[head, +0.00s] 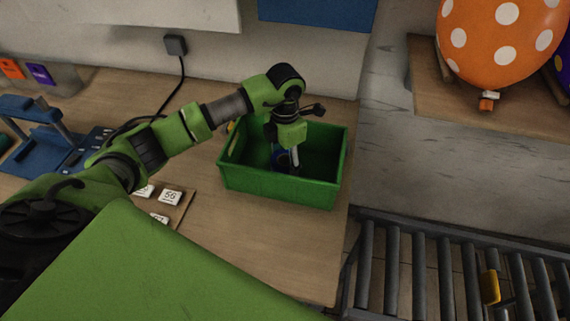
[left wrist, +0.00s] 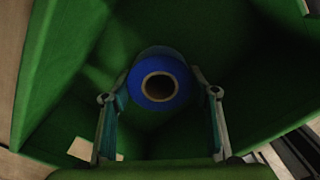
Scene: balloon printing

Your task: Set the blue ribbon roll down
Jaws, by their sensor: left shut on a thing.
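The blue ribbon roll (left wrist: 160,62) shows in the left wrist view as a blue ring with a tan core, between the two fingers of my left gripper (left wrist: 160,88). The gripper is shut on it. Around and below it are the walls and floor of the green crate (left wrist: 50,85). In the head view, my left gripper (head: 289,158) reaches down into the green crate (head: 280,187), and only a small dark blue bit of the roll (head: 280,160) shows. I cannot tell whether the roll touches the crate floor. My right gripper is not in view.
The crate stands on the wooden table near its right edge. A board with numbered white tiles (head: 170,197) and a blue device (head: 42,140) lie to the left. A roller conveyor (head: 450,265) is at the right, below a shelf (head: 480,100) with an orange dotted balloon (head: 500,40).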

